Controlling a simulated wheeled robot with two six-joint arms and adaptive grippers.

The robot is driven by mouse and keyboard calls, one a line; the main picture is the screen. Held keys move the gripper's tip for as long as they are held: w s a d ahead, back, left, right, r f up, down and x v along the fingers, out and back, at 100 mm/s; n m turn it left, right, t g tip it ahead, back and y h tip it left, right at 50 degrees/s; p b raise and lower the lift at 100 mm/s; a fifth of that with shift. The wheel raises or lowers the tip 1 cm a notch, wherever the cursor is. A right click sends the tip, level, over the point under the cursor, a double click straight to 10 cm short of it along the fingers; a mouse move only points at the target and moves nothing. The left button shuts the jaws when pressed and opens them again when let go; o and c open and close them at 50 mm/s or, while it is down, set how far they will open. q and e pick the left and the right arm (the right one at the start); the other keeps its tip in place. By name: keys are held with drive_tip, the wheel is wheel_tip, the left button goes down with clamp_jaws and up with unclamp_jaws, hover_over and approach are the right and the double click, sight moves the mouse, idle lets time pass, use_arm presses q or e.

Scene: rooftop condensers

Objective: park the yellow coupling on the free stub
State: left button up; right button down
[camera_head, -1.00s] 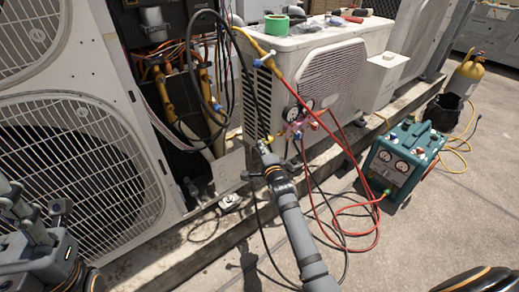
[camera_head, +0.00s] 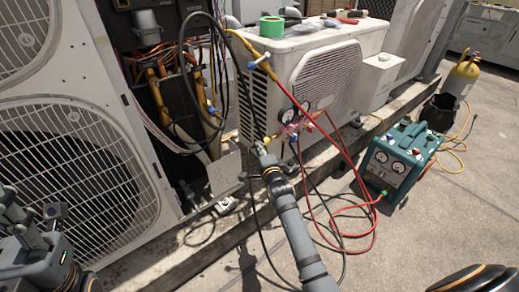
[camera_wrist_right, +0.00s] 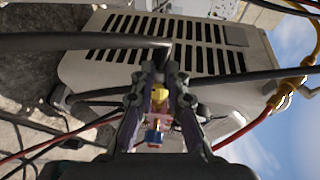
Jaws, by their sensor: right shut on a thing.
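My right gripper (camera_head: 262,150) is shut on the yellow coupling (camera_head: 266,140), just left of the gauge manifold and in front of the white outdoor unit. In the right wrist view, the yellow coupling (camera_wrist_right: 158,96) shows between the two fingers of the right gripper (camera_wrist_right: 160,85). The manifold (camera_head: 293,126) has two round gauges, pinkish parts and small coloured knobs. A small red and blue part (camera_wrist_right: 155,137) shows below the coupling in the wrist view. I cannot make out the free stub. My left gripper (camera_head: 32,212) is at the lower left edge, empty, its fingers apart.
The white unit (camera_head: 325,75) stands on a concrete ledge. Red hoses (camera_head: 372,200) and black hoses loop near my right arm. A teal machine (camera_head: 398,158) and a yellow cylinder (camera_head: 462,76) stand at the right. A large fan unit (camera_head: 80,170) fills the left. Open pavement lies lower right.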

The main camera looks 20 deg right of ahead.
drive_tip(key=shift+w+d, duration=0.25)
drive_tip(key=shift+d, duration=0.4)
drive_tip(key=shift+w+d, duration=0.2)
drive_tip(key=shift+d, duration=0.4)
idle(1.4)
drive_tip(key=c, duration=1.3)
unclamp_jaws()
